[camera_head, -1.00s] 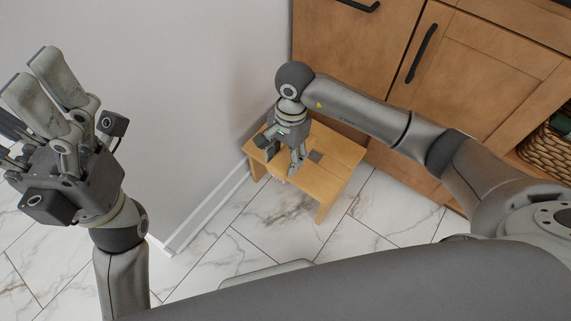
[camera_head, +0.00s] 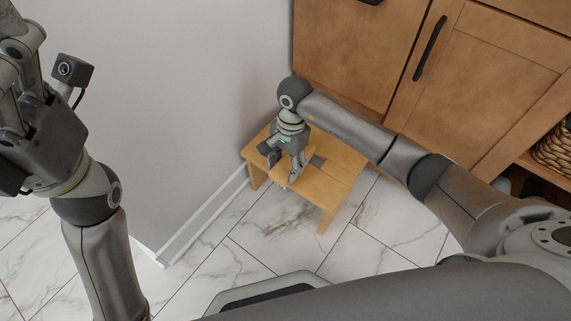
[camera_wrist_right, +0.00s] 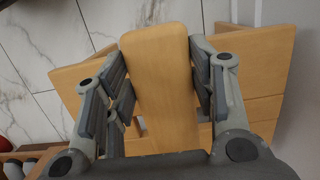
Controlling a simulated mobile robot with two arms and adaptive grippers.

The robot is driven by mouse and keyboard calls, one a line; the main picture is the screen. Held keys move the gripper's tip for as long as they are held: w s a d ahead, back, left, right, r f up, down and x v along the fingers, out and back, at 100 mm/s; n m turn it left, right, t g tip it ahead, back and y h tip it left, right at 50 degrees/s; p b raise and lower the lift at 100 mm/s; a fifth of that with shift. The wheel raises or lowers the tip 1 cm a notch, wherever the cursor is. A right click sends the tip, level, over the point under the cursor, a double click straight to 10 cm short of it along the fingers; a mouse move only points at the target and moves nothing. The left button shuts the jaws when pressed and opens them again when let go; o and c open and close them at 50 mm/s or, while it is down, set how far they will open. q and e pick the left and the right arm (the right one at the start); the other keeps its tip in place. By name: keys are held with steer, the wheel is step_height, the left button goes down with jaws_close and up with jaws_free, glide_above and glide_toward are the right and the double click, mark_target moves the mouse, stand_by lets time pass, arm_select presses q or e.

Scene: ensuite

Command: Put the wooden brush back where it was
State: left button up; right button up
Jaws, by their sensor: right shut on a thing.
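The wooden brush (camera_wrist_right: 160,85) is a long, pale, smooth wooden piece with a rounded end. In the right wrist view it lies between the finger pads of my right gripper (camera_wrist_right: 160,70), which is shut on it. In the head view my right gripper (camera_head: 283,172) points down over the small wooden stool (camera_head: 338,178); its fingers and wrist hide most of the brush there. I cannot tell whether the brush touches the stool top. My left gripper (camera_head: 38,135) is at the upper left of the head view, its fingertips cut off by the frame.
The stool stands in the corner between a plain wall (camera_head: 200,110) and a wooden cabinet (camera_head: 480,95) with black handles. A wicker basket (camera_head: 555,150) sits on an open shelf at the right. The marble tile floor (camera_head: 290,245) before the stool is clear.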

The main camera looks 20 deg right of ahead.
steer(key=shift+f, duration=0.2)
steer(key=o, duration=1.3)
steer(key=shift+o, duration=0.2)
steer(key=shift+r, duration=0.1)
